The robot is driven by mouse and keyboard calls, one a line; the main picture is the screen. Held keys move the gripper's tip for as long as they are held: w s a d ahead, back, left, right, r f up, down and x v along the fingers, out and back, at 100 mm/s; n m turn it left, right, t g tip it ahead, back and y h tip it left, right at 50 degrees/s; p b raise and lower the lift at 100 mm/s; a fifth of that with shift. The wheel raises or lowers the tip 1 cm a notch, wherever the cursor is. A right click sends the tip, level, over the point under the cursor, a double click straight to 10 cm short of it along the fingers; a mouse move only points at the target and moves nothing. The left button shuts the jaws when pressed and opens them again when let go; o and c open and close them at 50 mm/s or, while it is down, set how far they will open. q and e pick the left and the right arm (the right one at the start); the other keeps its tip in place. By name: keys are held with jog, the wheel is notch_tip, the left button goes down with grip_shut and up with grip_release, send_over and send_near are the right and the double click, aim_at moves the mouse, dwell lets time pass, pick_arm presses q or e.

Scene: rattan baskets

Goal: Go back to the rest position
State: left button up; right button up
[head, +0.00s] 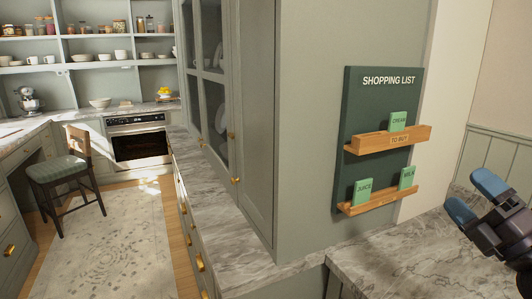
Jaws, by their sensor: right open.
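My right gripper (473,202) is at the right edge of the head view, above the marble counter. Its blue-tipped fingers are apart and nothing shows between them. It is to the right of the green shopping list board (358,100) and apart from it. My left gripper is out of view. The board hangs on the side of a tall cabinet. A green cream card (397,121) stands in its upper wooden holder (410,137). A juice card (363,189) and a milk card (407,177) stand in the lower holder (375,203).
A marble counter (385,262) lies below the board and looks clear. A tall cabinet (255,110) stands left of the board, with a lower counter (215,210) before it. Further back are an oven (140,146), a chair (62,172) and a rug (110,250).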

jog(key=s+d+f+m+g+h, duration=0.2)
jog(key=s+f+m+g+h, duration=0.2)
jog(key=f+m+h, duration=0.55)
jog(key=s+d+f+m+g+h, duration=0.1)
jog(key=s+f+m+g+h, duration=0.4)
jog(key=f+m, duration=0.7)
jog(key=s+a+f+m+g+y, duration=0.45)
jog(key=s+a+f+g, duration=0.45)
jog(key=s+a+f, duration=0.5)
jog(key=w+d+f+n+t+y, duration=0.1)
jog(key=w+f+t, duration=0.5)
jog(key=f+t, duration=0.2)
jog(key=shift+w+f, duration=0.35)
jog(key=shift+f, duration=0.7)
jog(key=shift+d, duration=0.1)
